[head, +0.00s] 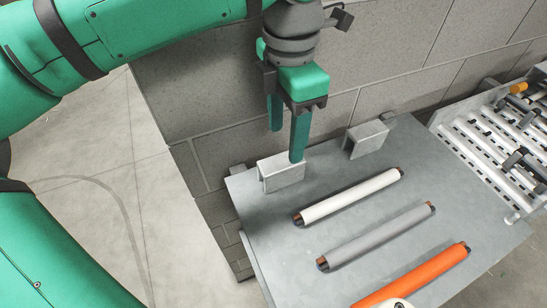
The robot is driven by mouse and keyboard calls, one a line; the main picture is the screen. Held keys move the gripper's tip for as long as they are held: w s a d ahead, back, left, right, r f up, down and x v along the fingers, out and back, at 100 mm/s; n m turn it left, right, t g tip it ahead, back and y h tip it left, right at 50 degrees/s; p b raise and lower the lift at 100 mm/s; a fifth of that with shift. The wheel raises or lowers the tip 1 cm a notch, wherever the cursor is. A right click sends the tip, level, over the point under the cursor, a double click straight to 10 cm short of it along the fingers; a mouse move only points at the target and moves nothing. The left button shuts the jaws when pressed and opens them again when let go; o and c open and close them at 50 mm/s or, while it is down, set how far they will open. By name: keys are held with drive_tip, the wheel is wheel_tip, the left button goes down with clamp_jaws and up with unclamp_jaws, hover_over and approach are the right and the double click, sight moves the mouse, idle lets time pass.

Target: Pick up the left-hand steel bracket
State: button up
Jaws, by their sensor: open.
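Two grey steel brackets stand on the grey table (250,213) near its back edge. The left-hand steel bracket (284,178) is at the back left corner of the table. The right-hand steel bracket (367,139) is further right along the back edge. My green gripper (287,146) points down at the left-hand bracket, with its fingers apart. One fingertip overlaps the top right part of that bracket in the picture; the other ends above and behind it. I cannot tell whether they touch it.
A white roll (350,197), a grey roll (378,236) and an orange roll (418,275) lie side by side on the table. A slatted metal rack (480,140) with parts stands at the right. A grey block wall (390,70) rises behind.

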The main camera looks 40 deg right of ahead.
sight(282, 161)
wheel_tip(282, 161, down, 5)
drive_tip(key=shift+r, duration=0.1)
drive_tip(key=f, duration=0.2)
drive_tip(key=a+f, duration=0.1)
drive_tip(key=f, duration=0.2)
drive_tip(key=shift+s, duration=0.15)
drive_tip(key=c, duration=1.2)
